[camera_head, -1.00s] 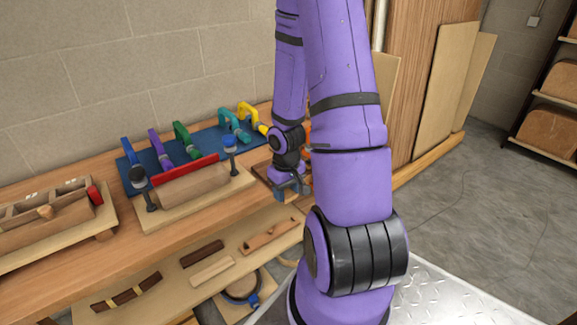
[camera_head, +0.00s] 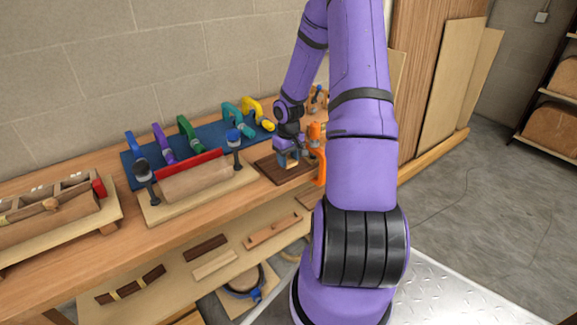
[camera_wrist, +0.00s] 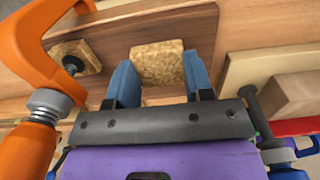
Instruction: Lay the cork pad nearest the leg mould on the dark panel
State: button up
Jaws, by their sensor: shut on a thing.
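My gripper (camera_head: 288,158) is over the dark brown panel (camera_head: 268,169) on the bench. In the wrist view its blue fingers (camera_wrist: 157,80) are shut on a speckled tan cork pad (camera_wrist: 157,62), which lies over the panel (camera_wrist: 195,28). I cannot tell whether the pad touches the panel. Another cork pad (camera_wrist: 91,58) sits at the left in the wrist view, under the screw foot of an orange clamp (camera_wrist: 40,60). A rounded wooden mould (camera_head: 195,181) with a red strip stands left of the panel; I cannot tell if this is the leg mould.
The orange clamp (camera_head: 317,155) stands close to the right of my gripper. Several coloured clamps lie on a blue mat (camera_head: 210,138) behind the mould. A wooden tool tray (camera_head: 60,228) is at the left. Wood strips lie on the lower shelf (camera_head: 180,285).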

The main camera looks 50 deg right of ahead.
aim_at(289, 160)
jog(key=shift+f, duration=1.6)
jog(key=o, duration=0.9)
jog(key=shift+f, duration=0.1)
notch_tip(289, 160, up, 12)
jog(key=shift+r, duration=0.1)
jog(key=s+a+r+n+t+h, duration=0.1)
jog(key=s+a+r+t+h, duration=0.15)
jog(key=a+r, duration=1.6)
jog(key=s+a+r+n+t+y, duration=0.1)
jog(key=s+a+r, duration=0.4)
jog(key=s, duration=0.3)
jog(key=s+a+r+t+y, duration=0.1)
jog(key=s+a+r, duration=0.4)
jog(key=s+a, duration=0.2)
jog(key=shift+s+a+r+n+t, duration=0.25)
jog(key=shift+s+n+t, duration=0.15)
jog(key=shift+s, duration=0.25)
